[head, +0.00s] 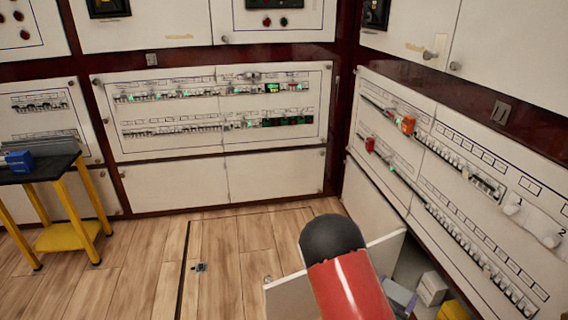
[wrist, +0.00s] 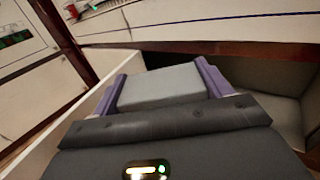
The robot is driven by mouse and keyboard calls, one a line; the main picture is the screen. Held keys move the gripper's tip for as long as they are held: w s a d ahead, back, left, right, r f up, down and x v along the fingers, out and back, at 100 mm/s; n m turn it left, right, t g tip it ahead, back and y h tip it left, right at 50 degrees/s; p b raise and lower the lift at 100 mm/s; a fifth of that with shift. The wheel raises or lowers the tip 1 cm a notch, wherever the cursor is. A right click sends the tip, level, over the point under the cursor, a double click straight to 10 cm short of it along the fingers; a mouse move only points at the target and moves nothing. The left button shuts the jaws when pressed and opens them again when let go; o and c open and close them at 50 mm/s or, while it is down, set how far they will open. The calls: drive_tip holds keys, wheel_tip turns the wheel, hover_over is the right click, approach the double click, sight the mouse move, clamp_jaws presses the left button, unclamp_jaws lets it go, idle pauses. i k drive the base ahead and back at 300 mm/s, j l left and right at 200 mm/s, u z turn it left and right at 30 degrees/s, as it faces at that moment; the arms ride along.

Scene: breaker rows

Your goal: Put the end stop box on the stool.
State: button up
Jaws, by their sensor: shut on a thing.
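My gripper (wrist: 162,74) is shut on a grey box (wrist: 160,88), with a purple finger on either side of it. The box's label does not show, so I cannot read whether it is the end stop box. In the head view, my red and black arm hides most of the gripper, low by an open cabinet door. A stool-like stand (head: 64,168) with black top and yellow legs stands far left, away from my gripper.
A blue box (head: 18,161) and grey strips (head: 50,144) lie on the stand's top. The open white door (head: 384,258) stands beside my arm. Breaker panels (head: 215,110) line the back and right walls.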

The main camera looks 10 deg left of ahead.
sight(54, 165)
drive_tip(key=u, duration=1.95)
drive_tip(key=i+j+u, duration=0.1)
drive_tip(key=i+j, duration=0.15)
drive_tip(key=i, duration=0.25)
drive_tip(key=i+j, duration=0.15)
drive_tip(key=i, duration=0.4)
drive_tip(key=i+l+z, duration=0.15)
drive_tip(key=i+z, duration=0.85)
drive_tip(key=i+j+z, duration=0.5)
drive_tip(key=i+l, duration=0.1)
drive_tip(key=i, duration=0.05)
